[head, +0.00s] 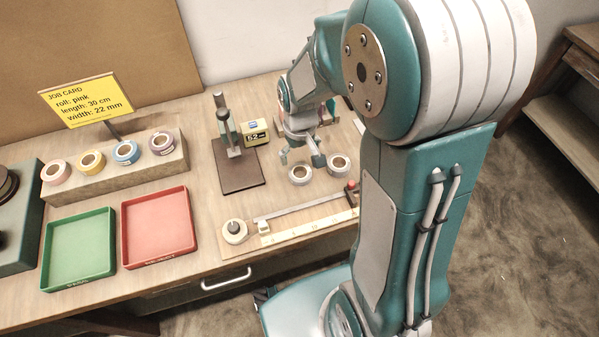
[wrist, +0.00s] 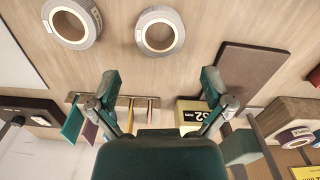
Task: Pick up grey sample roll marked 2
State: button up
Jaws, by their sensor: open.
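Two grey-white sample rolls lie flat on the wooden bench, one on the left (head: 300,183) and one on the right (head: 341,174) in the head view. No number can be read on either. In the wrist view the left one of the head view is near top centre (wrist: 142,40), and the other is at upper left (wrist: 72,44). My gripper (head: 301,158) is open and empty, above the bench just behind the left roll. In the wrist view its two fingers (wrist: 160,88) are wide apart, with both rolls beyond the fingertips.
A stand with a brown base plate (head: 240,177) and a yellow display box (head: 256,133) stand left of the gripper. A ruler strip (head: 300,228) lies in front of the rolls. Green (head: 78,274) and red (head: 158,250) trays and a block with coloured rolls (head: 105,184) are further left.

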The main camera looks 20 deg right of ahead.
aim_at(299, 176)
notch_tip(299, 176, down, 7)
jog(key=shift+r, duration=0.1)
dwell(0.3)
jog(key=shift+c, duration=0.3)
jog(key=c, duration=0.6)
